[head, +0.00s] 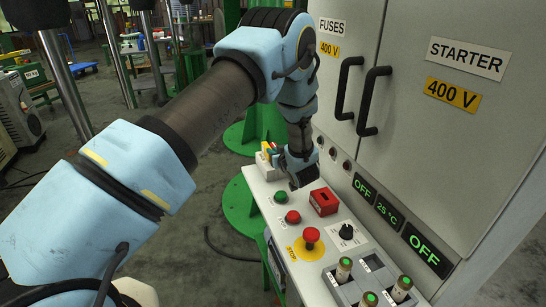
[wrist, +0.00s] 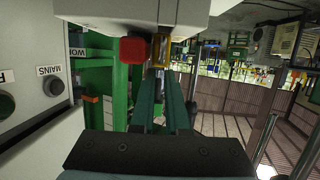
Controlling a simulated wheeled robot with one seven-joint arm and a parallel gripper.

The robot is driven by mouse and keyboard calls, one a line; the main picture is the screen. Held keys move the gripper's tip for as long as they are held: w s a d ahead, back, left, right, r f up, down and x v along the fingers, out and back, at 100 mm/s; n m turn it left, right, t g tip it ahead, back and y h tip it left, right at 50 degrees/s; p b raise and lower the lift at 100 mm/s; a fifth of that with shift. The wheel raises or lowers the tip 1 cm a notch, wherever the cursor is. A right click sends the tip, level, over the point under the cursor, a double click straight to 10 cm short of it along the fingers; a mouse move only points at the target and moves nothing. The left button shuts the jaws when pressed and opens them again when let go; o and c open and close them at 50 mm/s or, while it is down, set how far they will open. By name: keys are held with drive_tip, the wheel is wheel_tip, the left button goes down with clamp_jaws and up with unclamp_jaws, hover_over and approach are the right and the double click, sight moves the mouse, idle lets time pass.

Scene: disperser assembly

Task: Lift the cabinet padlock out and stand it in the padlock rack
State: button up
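My gripper (head: 272,154) reaches out over the far end of the white console in the head view. In the wrist view its two green fingers (wrist: 161,72) run nearly parallel with a narrow gap. A small red block (wrist: 133,50), which looks like a padlock body, shows at the left fingertip. A yellow piece (wrist: 160,48) shows between or just beyond the tips. Whether the fingers press on either is not clear. In the head view small red and yellow pieces show by the fingers above a white block (head: 267,172), possibly the rack. My wrist partly hides this area.
The console carries a red box (head: 323,201), green and red buttons, a red stop knob (head: 311,235) on yellow, a black selector (head: 346,231) and a grey tray (head: 385,283) with green-topped cylinders. The grey cabinet (head: 440,120) stands close on the right. A green column (head: 250,137) stands behind.

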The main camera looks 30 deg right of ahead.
drive_tip(key=o, duration=0.7)
drive_tip(key=shift+o, duration=0.2)
